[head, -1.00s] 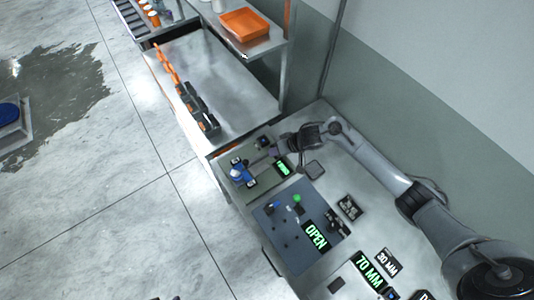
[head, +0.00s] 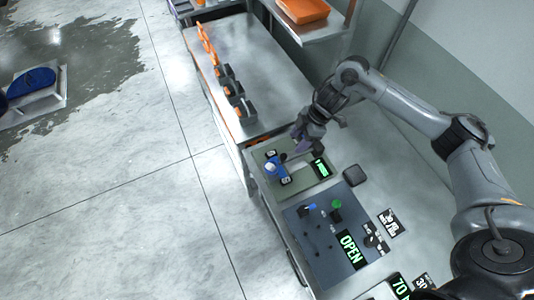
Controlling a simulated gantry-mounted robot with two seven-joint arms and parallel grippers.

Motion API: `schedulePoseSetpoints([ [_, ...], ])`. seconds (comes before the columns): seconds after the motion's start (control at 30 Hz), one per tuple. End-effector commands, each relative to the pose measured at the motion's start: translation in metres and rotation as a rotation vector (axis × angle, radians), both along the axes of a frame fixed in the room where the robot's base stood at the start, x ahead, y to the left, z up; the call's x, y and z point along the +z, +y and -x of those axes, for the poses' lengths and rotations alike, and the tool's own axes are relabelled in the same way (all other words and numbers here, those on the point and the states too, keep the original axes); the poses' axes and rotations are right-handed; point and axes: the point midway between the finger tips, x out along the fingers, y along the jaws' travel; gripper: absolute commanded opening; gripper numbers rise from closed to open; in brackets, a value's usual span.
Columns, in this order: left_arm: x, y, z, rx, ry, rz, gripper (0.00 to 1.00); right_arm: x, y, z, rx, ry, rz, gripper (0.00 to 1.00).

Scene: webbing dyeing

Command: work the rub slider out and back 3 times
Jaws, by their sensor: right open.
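The rub slider looks to be the small blue and white piece (head: 271,169) on a grey-green panel (head: 262,154), near the left edge of the bench in the head view. A small green-lit display (head: 320,167) sits to its right on the same panel; its text is too small to read surely. My right gripper (head: 290,156) is open and points down and left from the wrist, just up and right of the blue and white piece. I cannot tell whether the fingers touch it. My left gripper is not in view.
A dark panel (head: 318,257) with knobs and a green OPEN display (head: 349,248) lies nearer. A dark square pad (head: 355,175) is right of the rub panel. Beyond is a steel table (head: 262,62) with dark blocks and an orange tray (head: 303,10) on a shelf.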

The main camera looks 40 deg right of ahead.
Motion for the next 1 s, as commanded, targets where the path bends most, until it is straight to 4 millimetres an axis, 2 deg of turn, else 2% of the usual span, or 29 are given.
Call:
schedulePoseSetpoints([
  [0.07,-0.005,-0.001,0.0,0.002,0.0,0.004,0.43,-0.001,-0.005,-0.006,-0.007,-0.014,0.009,0.54],
  [0.23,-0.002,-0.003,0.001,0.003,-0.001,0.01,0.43,-0.013,0.002,-0.01,-0.008,-0.02,0.006,0.54],
  [0.7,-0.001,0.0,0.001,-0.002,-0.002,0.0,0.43,-0.078,0.027,-0.022,-0.011,-0.022,0.006,0.54],
  [1.0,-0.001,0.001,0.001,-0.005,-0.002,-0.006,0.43,-0.093,0.032,-0.024,-0.01,-0.022,0.007,0.54],
])
